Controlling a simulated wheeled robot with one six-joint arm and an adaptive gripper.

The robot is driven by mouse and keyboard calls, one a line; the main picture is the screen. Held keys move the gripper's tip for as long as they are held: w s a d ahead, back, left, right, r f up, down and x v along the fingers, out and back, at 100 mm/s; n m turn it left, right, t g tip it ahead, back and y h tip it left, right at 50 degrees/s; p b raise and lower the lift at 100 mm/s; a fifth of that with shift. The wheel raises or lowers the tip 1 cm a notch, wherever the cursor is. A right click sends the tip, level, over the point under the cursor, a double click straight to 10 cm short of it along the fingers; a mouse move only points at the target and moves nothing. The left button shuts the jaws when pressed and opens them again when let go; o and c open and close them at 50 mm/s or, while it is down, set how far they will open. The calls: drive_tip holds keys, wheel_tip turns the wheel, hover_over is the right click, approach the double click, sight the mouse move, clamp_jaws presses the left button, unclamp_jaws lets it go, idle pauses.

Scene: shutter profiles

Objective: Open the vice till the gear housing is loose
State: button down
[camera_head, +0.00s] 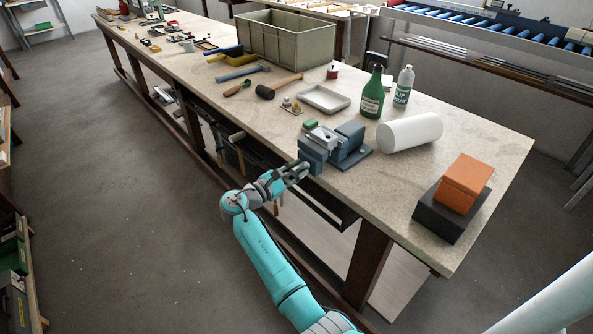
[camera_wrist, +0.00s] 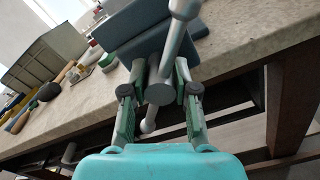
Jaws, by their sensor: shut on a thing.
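The vice (camera_head: 351,147) is blue-grey and stands at the bench's front edge. A light grey metal part, likely the gear housing (camera_head: 323,138), sits between its jaws; I cannot tell how tightly it is held. My gripper (camera_head: 302,169) is at the front of the vice, over the bench edge. In the wrist view my gripper (camera_wrist: 160,88) has its two fingers on either side of the grey round spindle head, shut on the vice handle (camera_wrist: 178,38). The handle's bar runs tilted, its upper end to the right and its ball end low. The vice's front jaw (camera_wrist: 128,48) is behind it.
A white roll (camera_head: 411,132), a green bottle (camera_head: 371,96) and an orange box (camera_head: 466,180) on a dark block stand right of the vice. A white tray (camera_head: 325,99), a mallet (camera_head: 279,86) and a grey crate (camera_head: 287,40) lie farther back. The floor left of the bench is clear.

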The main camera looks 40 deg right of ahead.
drive_tip(key=shift+d+n, duration=0.1)
drive_tip(key=shift+n, duration=0.5)
idle(0.3)
drive_tip(key=c, duration=0.9)
unclamp_jaws()
drive_tip(key=shift+d, duration=0.1)
drive_tip(key=shift+a, duration=0.2)
drive_tip(key=a, duration=1.1)
drive_tip(key=shift+s+a, duration=0.2)
drive_tip(key=shift+a, duration=0.2)
